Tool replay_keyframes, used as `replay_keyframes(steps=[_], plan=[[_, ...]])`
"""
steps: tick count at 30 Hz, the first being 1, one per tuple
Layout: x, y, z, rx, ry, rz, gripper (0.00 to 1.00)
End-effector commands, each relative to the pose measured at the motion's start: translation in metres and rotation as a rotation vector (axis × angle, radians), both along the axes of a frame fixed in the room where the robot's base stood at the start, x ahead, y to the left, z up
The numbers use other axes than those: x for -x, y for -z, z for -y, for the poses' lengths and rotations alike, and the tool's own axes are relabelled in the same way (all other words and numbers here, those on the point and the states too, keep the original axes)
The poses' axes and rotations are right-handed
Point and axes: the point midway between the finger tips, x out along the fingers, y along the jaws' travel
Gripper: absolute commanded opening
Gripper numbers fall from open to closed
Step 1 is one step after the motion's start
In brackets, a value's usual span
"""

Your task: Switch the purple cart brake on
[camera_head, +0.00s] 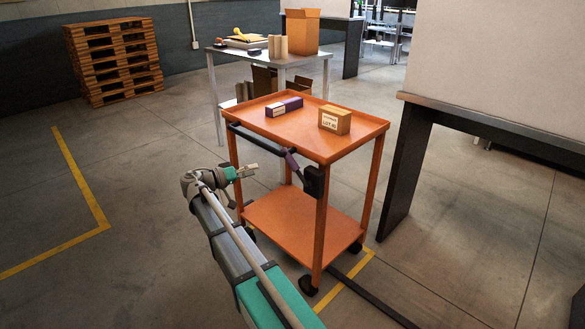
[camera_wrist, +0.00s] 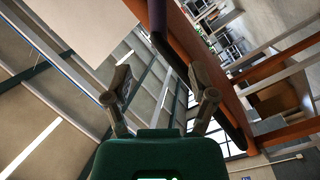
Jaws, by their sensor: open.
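The orange cart (camera_head: 290,135) stands in front of me with a dark push handle (camera_head: 258,143) along its near side. A purple lever (camera_head: 295,167) slants down at the handle's right end, beside a dark block (camera_head: 314,181) near the front corner leg. My gripper (camera_head: 250,170) is to the left of the lever and a little below the handle, apart from the lever. In the wrist view, my gripper's two fingers (camera_wrist: 160,78) are spread with nothing between them. A dark, purplish bar (camera_wrist: 157,16) passes beyond them at the top; I cannot tell whether it is the lever.
A purple-and-white box (camera_head: 284,107) and a brown labelled box (camera_head: 335,120) lie on the cart top. A grey table (camera_head: 262,58) with boxes stands behind. A dark-legged bench (camera_head: 405,170) stands close on the right. Floor to the left is clear, with yellow lines (camera_head: 85,180).

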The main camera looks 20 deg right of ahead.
Motion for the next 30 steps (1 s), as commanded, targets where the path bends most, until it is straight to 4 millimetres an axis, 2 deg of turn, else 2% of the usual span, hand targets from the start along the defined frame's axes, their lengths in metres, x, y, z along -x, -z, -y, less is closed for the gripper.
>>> replay_keyframes(steps=[17, 23, 30], plan=[[-0.002, 0.000, 0.001, 0.012, -0.001, 0.007, 0.74], [-0.002, 0.000, 0.015, 0.012, 0.000, 0.006, 0.74], [-0.003, 0.000, 0.046, 0.011, 0.000, 0.006, 0.74]])
